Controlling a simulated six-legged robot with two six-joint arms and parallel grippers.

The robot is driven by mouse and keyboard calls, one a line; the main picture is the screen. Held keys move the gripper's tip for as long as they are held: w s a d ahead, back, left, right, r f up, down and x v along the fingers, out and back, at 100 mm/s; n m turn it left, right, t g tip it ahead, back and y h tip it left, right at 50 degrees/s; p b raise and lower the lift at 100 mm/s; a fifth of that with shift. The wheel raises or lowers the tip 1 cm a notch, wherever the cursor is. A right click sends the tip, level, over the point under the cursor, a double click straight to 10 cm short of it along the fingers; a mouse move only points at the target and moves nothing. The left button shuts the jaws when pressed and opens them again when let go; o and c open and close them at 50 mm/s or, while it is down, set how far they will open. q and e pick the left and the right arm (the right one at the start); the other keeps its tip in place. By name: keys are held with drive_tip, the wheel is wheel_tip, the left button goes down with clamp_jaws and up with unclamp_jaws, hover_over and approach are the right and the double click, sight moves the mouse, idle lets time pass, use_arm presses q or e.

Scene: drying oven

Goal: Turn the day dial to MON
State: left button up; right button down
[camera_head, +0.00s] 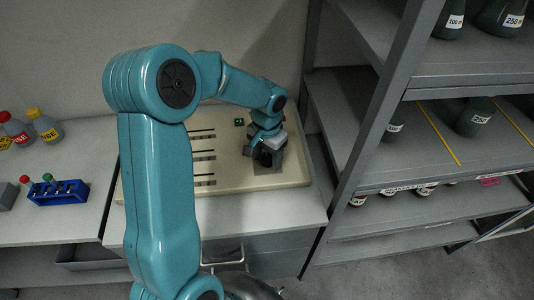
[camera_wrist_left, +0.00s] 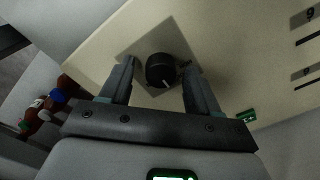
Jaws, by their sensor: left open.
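A black round day dial (camera_wrist_left: 160,70) with a white pointer mark sits on a grey square plate (camera_wrist_left: 140,45) of the cream panel (camera_wrist_left: 225,50). In the left wrist view the mark points towards the bottom of the picture. In the head view my left gripper (camera_head: 268,157) is over the right part of the cream panel (camera_head: 230,195) and hides most of the dial. My right gripper is not in view.
A grey shelf rack (camera_head: 375,125) with flasks stands close right of the panel. Bottles (camera_head: 45,126) and a blue tube rack (camera_head: 60,193) stand on the left bench. A green sign (camera_head: 239,122) is at the panel's back.

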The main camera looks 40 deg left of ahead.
use_arm(q)
drive_tip(key=shift+a, duration=0.1)
drive_tip(key=c, duration=1)
drive_tip(key=shift+c, duration=0.2)
drive_tip(key=shift+w+f+n+b, duration=0.1)
drive_tip(key=shift+f+n+b, duration=0.05)
drive_tip(key=shift+n+b, duration=0.95)
drive_tip(key=n+b, duration=0.1)
drive_tip(key=n, duration=0.1)
drive_tip(key=shift+n+b, duration=0.3)
drive_tip(key=shift+n, duration=0.1)
drive_tip(key=n+b, duration=0.1)
drive_tip(key=n, duration=0.2)
drive_tip(key=shift+b, duration=0.4)
drive_tip(key=shift+r+n+b, duration=0.15)
drive_tip(key=shift+n+b, duration=0.15)
drive_tip(key=shift+n, duration=0.65)
drive_tip(key=shift+r+n+b, duration=0.1)
drive_tip(key=shift+n+b, duration=0.2)
drive_tip(key=shift+n, duration=0.65)
